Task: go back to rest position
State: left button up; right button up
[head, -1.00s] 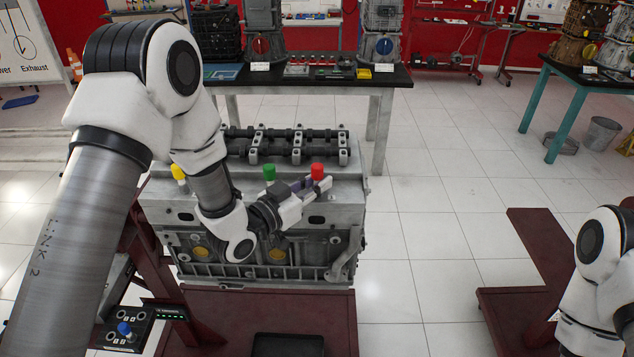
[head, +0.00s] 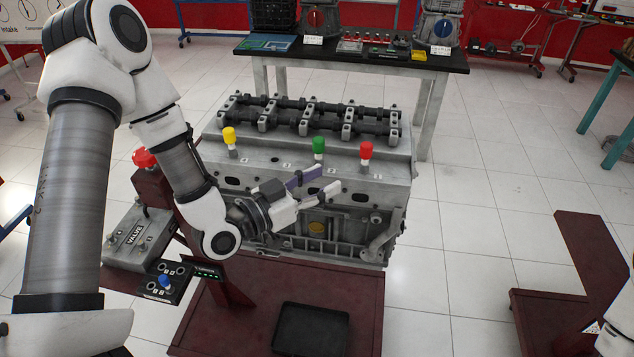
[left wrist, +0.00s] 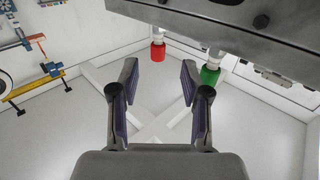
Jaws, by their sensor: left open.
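My left gripper (head: 330,180) is open and empty in front of the engine block (head: 300,212). In the head view its fingertips show just below the green-capped plug (head: 319,145) and left of the red-capped plug (head: 366,150), apart from both. A yellow-capped plug (head: 229,136) stands further left on the block's top. The left wrist view shows the spread fingers (left wrist: 159,70) with nothing between them, and the red cap (left wrist: 158,52) and green cap (left wrist: 210,74) beyond. Part of my right arm (head: 616,325) shows at the right edge; its gripper is out of view.
The engine's dark red stand (head: 245,290) carries a black tray (head: 299,328). A valve box (head: 135,240) and a control panel (head: 165,282) with a blue knob stand at the left. A dark-topped table (head: 445,62) is behind.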

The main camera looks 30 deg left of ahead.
pick_arm(q)
jog(key=s+d+f+g+y+b, duration=0.1)
jog(key=s+f+g, duration=0.25)
jog(key=f, duration=0.65)
jog(key=s+d+f+g+y+b, duration=0.1)
jog(key=s+f+g, duration=0.3)
jog(key=f, duration=0.5)
jog(key=s+d+f+g+y+b, duration=0.15)
jog(key=s+f, duration=0.35)
jog(key=f, duration=0.5)
jog(key=s+a+f+n+g+y, duration=0.2)
jog(key=s+f+n+g, duration=0.1)
jog(key=s, duration=0.3)
jog(key=s+a+f+n+g+y, duration=0.2)
jog(key=s+a+f+n+g, duration=0.1)
jog(key=s, duration=0.4)
jog(key=shift+a+f+g+y, duration=0.25)
jog(key=shift+a+g+y, duration=0.1)
jog(key=shift+g, duration=0.15)
jog(key=shift+o, duration=0.4)
jog(key=shift+w, duration=0.1)
